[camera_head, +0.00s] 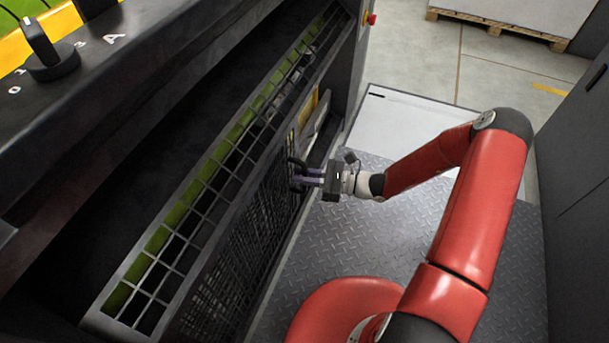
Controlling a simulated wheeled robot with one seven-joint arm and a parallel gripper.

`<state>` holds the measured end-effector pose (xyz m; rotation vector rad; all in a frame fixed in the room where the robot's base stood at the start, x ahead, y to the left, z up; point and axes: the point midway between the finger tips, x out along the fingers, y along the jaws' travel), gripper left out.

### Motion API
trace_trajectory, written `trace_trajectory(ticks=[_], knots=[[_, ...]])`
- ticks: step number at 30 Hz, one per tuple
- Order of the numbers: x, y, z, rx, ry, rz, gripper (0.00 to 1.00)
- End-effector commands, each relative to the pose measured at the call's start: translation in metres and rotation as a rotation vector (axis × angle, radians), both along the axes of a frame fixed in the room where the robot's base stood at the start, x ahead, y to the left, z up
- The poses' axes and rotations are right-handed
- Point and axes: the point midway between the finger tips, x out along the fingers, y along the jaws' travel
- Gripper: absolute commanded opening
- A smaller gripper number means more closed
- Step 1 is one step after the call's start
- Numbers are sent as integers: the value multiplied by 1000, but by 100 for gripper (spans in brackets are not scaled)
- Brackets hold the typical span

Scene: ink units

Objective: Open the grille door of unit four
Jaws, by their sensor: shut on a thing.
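The grille door (245,250) is a dark mesh panel on the front of the long dark ink unit at the left. Its top carries an open grid (190,215) with green showing beneath. My gripper (298,180) reaches in from the right and is shut on the dark handle (293,165) at the far end of the mesh. The fingers partly hide the handle. The door looks upright and roughly in line with the unit's front; I cannot tell whether it stands slightly ajar.
A black rotary knob (52,60) sits on the dark panel at upper left. A red button (370,18) is at the unit's far end. The diamond-plate floor (400,245) is clear beside the door. A dark cabinet (580,190) stands at the right, and a pallet (498,27) lies at the back.

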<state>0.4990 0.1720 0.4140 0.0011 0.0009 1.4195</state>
Motion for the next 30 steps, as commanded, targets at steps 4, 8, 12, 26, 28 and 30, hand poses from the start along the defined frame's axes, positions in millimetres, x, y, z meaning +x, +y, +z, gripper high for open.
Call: trace_trajectory(ticks=[4, 8, 12, 26, 28, 30], knots=[[0, -1, -1, -3, 0, -1, 0], [0, -1, -1, -3, 0, -1, 0], [0, -1, -1, -3, 0, -2, 0], [0, -3, 0, -1, -1, -2, 32], [0, -9, -1, -2, -1, -4, 32], [-2, -19, -1, -3, -2, -4, 32]])
